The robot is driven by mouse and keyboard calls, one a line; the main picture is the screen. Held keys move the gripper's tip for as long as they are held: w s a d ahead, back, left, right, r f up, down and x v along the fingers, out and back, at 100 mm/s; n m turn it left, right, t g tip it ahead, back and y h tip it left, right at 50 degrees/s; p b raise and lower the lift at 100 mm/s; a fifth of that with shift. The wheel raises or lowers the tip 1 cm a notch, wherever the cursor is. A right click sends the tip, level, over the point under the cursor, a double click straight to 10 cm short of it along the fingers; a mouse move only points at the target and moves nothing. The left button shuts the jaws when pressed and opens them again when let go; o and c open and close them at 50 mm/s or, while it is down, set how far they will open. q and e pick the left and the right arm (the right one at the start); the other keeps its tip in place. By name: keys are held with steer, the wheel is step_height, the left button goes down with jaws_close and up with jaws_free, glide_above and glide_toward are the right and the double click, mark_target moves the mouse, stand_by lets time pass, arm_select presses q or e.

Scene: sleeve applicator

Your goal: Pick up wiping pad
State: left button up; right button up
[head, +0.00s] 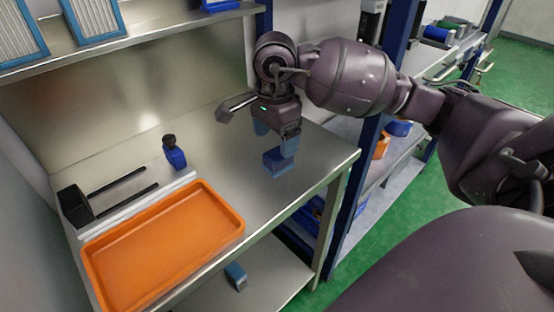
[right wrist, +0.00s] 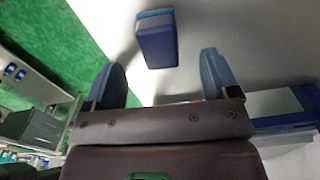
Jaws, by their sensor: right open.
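The wiping pad appears to be the small blue block (head: 278,162) with a lighter blue layer, lying on the steel table near its right edge. It also shows in the right wrist view (right wrist: 157,44), ahead of the fingers and roughly centred between them. My right gripper (head: 275,139) is open above the pad, pointing down, with nothing between its blue fingers. In the right wrist view its fingers (right wrist: 161,62) stand wide apart, and the pad looks clear of both. My left gripper is not in view.
An orange tray (head: 165,245) lies at the front left of the steel table (head: 225,160). Behind it are a blue bottle (head: 174,152) and a black holder (head: 75,205) with dark bars. A shelf (head: 130,42) hangs above. A blue post (head: 352,190) stands right of the table.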

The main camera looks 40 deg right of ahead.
mark_target(278, 152)
steer(key=f, duration=0.4)
steer(key=shift+s+d+f+b, duration=0.1)
steer(key=shift+d+f+b, duration=0.2)
steer(key=shift+d+f, duration=0.05)
steer(key=shift+f, duration=0.3)
